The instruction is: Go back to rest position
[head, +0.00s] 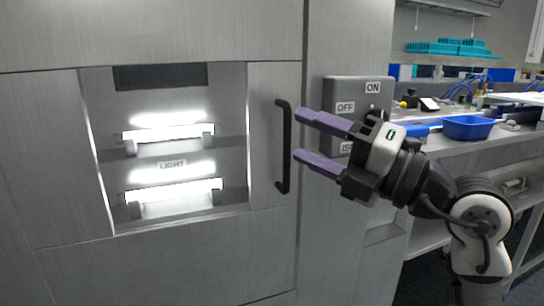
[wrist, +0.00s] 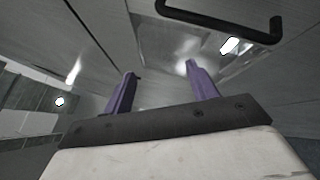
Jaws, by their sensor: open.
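My gripper (head: 298,136) is open and empty, with its two purple fingers apart. In the head view it points left, in front of the grey cabinet beside the black door handle (head: 283,147). In the wrist view the open fingers (wrist: 162,82) point toward the cabinet face. The black handle (wrist: 222,28) shows there at the top, beyond the fingertips and not between them. I cannot tell the exact gap between gripper and handle in depth.
The cabinet door (head: 275,225) appears closed, with a lit window labelled LIGHT (head: 173,164). A grey switch box (head: 345,90) marked ON and OFF sits behind my gripper. At right, a workbench (head: 440,150) carries a blue tray (head: 468,127) and cables.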

